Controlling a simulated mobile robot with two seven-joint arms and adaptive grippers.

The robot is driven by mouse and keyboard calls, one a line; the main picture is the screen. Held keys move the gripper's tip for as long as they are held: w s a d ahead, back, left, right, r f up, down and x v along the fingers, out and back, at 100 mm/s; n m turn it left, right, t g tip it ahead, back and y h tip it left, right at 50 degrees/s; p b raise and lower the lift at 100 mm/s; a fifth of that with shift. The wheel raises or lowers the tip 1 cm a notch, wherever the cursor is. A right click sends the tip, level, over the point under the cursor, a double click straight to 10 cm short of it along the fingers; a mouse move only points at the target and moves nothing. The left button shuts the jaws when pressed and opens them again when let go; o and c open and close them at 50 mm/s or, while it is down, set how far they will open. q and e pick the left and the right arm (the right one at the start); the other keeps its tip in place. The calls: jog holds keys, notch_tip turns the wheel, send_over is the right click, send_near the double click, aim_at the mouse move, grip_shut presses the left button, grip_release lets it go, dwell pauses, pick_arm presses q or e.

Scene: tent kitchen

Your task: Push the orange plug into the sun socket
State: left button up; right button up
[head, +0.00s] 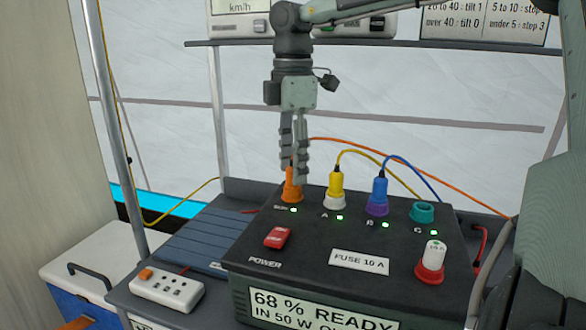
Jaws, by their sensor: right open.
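The orange plug (291,190) stands upright at the sun socket, at the left end of the row on the black power box. Its base reaches the box top, and the socket itself is hidden under it. A green light (294,210) glows beside the "SUN" label. My left gripper is not in view.
A yellow plug (336,185) and a blue plug (378,190) stand in the row, with a teal socket (422,212) at its right. A red switch (277,237) and red-white fuse (431,262) sit in front. An orange cable arches behind the plugs. A white socket strip (167,290) lies left.

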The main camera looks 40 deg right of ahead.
notch_tip(320, 180, up, 11)
dwell(0.3)
jog(key=shift+f, duration=0.1)
